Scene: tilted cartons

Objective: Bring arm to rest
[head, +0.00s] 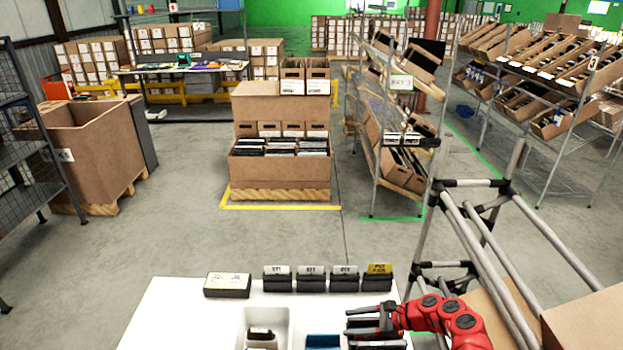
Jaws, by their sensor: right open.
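My right arm (443,316) is red and comes in from the lower right. My right gripper (353,321) has dark fingers that point left, and it is open. It is over the right part of the white table (170,310), above or beside some dark items at the bottom edge. I cannot tell whether it touches them. I see nothing held between the fingers. My left arm and gripper are not in view.
A row of small dark labelled boxes (311,278) lines the table's far edge. A white bin (281,326) and a blue one (323,342) stand left of the gripper. A grey pipe rack (480,230) rises close to the right arm. Open floor lies beyond the table.

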